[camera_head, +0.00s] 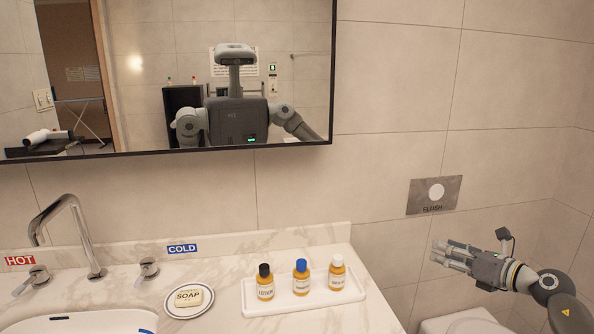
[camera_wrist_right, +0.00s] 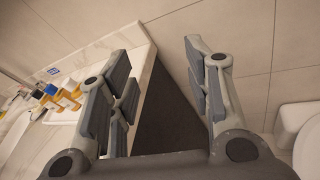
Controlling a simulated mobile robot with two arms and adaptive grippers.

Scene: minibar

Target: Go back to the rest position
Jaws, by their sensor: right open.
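My right gripper (camera_head: 452,254) is at the right of the head view, in the air to the right of the counter and in front of the tiled wall. In the right wrist view (camera_wrist_right: 160,85) its two fingers are spread apart with nothing between them. The gap between them shows the dark floor and the wall beyond the counter's end. My left gripper does not show in the head view. The mirror (camera_head: 215,75) reflects my head, body and upper arms.
The marble counter (camera_head: 215,262) holds a sink, a faucet (camera_head: 75,225), a soap dish (camera_head: 189,299) and a tray (camera_head: 300,306) with three bottles. A flush plate (camera_head: 434,195) is on the wall. A toilet (camera_head: 462,321) stands below my right gripper.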

